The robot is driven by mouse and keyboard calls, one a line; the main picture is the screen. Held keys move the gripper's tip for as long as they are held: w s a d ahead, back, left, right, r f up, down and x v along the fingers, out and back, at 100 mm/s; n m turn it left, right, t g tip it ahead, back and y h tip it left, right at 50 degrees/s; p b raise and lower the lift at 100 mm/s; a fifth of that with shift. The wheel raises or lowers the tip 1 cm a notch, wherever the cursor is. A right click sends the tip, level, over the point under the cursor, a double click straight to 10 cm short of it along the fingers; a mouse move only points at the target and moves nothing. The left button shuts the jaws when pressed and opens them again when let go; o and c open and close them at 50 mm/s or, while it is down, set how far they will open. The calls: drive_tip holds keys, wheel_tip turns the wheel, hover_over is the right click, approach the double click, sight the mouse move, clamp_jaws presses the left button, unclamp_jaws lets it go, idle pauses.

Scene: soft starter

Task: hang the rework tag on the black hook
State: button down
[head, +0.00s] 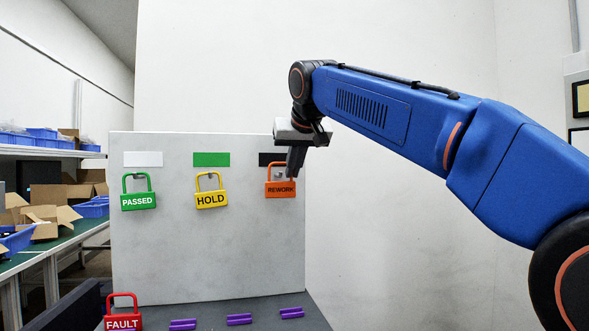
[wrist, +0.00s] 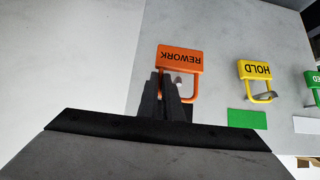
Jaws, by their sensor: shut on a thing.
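The orange REWORK tag (head: 280,189) is upright in front of the panel, below the black label (head: 271,158) at the panel's right. It also shows in the wrist view (wrist: 180,59), upside down. My gripper (head: 293,165) is shut on the right side of the tag's loop. In the wrist view, the dark fingers (wrist: 172,88) cover part of the loop. A small grey hook (head: 279,175) shows within the loop under the black label. Whether the loop rests on the hook or is only around or in front of it, I cannot tell.
The yellow HOLD tag (head: 211,199) hangs below the green label (head: 211,159). The green PASSED tag (head: 138,201) hangs below the white label (head: 143,159). The red FAULT tag (head: 122,322) is low at left. Several purple pieces (head: 239,319) lie along the panel's foot.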

drive_tip(key=shift+w+a, duration=0.2)
drive_tip(key=shift+w, duration=0.45)
drive_tip(key=shift+w+a+f, duration=0.1)
drive_tip(key=shift+w+f, duration=0.2)
drive_tip(key=shift+f, duration=0.25)
drive_tip(key=shift+w+a+f, duration=0.1)
drive_tip(key=shift+w+f, duration=0.2)
drive_tip(key=shift+f, duration=0.25)
drive_tip(key=c, duration=1.9)
unclamp_jaws()
drive_tip(key=shift+d, duration=0.1)
drive_tip(key=shift+o, duration=0.2)
